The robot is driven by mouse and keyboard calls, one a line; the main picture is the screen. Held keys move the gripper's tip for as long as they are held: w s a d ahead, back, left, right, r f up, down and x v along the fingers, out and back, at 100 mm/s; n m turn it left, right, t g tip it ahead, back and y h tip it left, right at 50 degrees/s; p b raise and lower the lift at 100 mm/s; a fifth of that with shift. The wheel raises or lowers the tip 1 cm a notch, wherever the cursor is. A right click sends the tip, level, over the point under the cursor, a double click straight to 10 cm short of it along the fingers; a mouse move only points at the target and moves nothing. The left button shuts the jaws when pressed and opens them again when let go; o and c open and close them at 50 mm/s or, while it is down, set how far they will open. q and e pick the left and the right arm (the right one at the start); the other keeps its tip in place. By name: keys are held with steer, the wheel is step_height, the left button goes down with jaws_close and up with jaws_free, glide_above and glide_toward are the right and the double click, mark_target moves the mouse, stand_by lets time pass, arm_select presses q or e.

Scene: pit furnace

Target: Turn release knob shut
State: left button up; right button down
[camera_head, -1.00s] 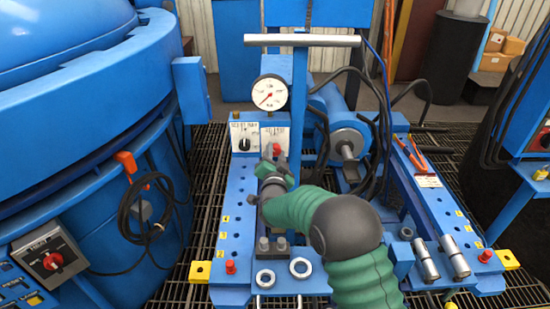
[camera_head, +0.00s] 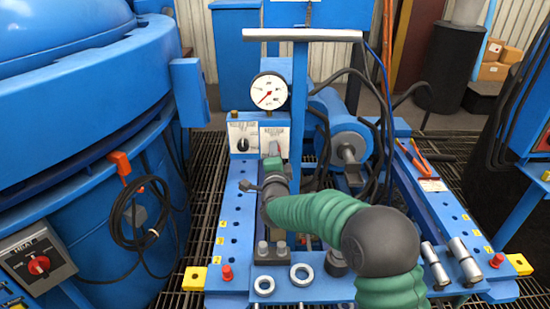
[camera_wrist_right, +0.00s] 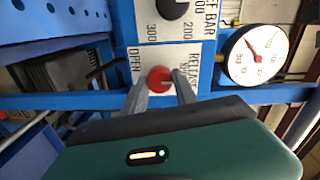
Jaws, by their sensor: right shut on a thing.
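The release knob (camera_wrist_right: 159,79) is a small red knob on a white plate in the right wrist view. The plate (camera_wrist_right: 157,57) has OPEN at its left edge and a partly hidden label on the right. My right gripper (camera_wrist_right: 160,88) has one finger on each side of the knob and is shut on it. In the head view the release plate (camera_head: 275,136) shows behind my right gripper (camera_head: 273,156), which hides the knob. The knob's exact angle is hard to read. My left gripper is out of view.
A dial gauge (camera_head: 269,90) stands just above the plates. A black relief knob (camera_head: 242,144) is on the neighbouring plate to the left. A blue post with a grey T-bar (camera_head: 302,36) rises right beside the release plate. A large blue furnace (camera_head: 80,110) fills the left.

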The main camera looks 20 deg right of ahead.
steer(key=shift+a+f, duration=0.1)
steer(key=shift+f, duration=0.2)
steer(key=c, duration=1.1)
jaws_free()
steer(key=shift+o, duration=0.7)
steer(key=shift+r, duration=0.15)
steer(key=p+v, duration=0.3)
steer(key=v, duration=1.3)
steer(key=shift+s+p, duration=0.35)
steer(key=shift+s, duration=0.05)
steer(key=shift+a, duration=0.15)
